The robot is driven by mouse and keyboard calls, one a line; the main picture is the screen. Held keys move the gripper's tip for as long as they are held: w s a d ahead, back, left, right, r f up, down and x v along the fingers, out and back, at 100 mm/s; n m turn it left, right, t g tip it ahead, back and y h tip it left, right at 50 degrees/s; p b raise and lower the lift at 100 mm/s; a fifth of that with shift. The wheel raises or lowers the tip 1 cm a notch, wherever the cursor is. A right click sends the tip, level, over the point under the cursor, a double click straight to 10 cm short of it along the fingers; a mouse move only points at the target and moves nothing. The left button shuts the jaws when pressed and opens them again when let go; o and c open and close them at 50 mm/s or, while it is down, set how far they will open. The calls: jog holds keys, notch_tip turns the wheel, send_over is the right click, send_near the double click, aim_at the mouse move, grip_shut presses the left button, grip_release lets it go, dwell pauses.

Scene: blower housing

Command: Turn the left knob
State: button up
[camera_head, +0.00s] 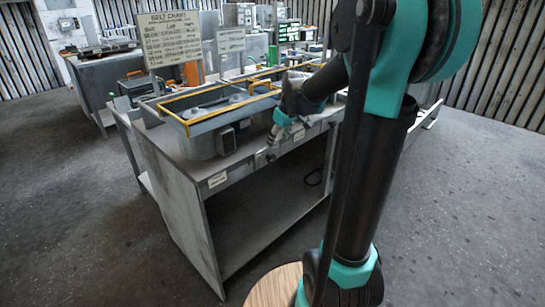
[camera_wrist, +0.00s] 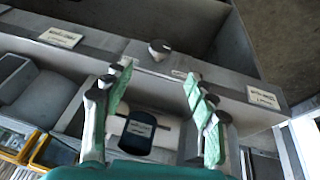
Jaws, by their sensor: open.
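In the wrist view a small round knob (camera_wrist: 160,48) with a dark top stands on the grey front strip of the workbench. It lies beyond my fingertips, roughly in line with the gap between them. I cannot tell from this view whether it is the left knob. My gripper (camera_wrist: 155,90) is open and empty, its green-padded fingers spread apart. In the head view my gripper (camera_head: 284,126) hangs just above the bench's front edge. A small knob-like part (camera_head: 271,156) shows on the front panel below it. Other knobs are too small or hidden to tell.
A yellow-framed blower housing (camera_head: 187,122) sits on the grey workbench (camera_head: 172,178) behind my gripper. A dark switch box (camera_head: 228,141) is on its side; a dark box (camera_wrist: 139,130) shows between my fingers. Labels (camera_wrist: 60,37) mark the strip. The floor in front is clear.

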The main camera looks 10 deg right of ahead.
aim_at(273, 156)
jog(key=x, duration=1.2)
jog(key=shift+s, duration=0.2)
jog(key=c, duration=1.2)
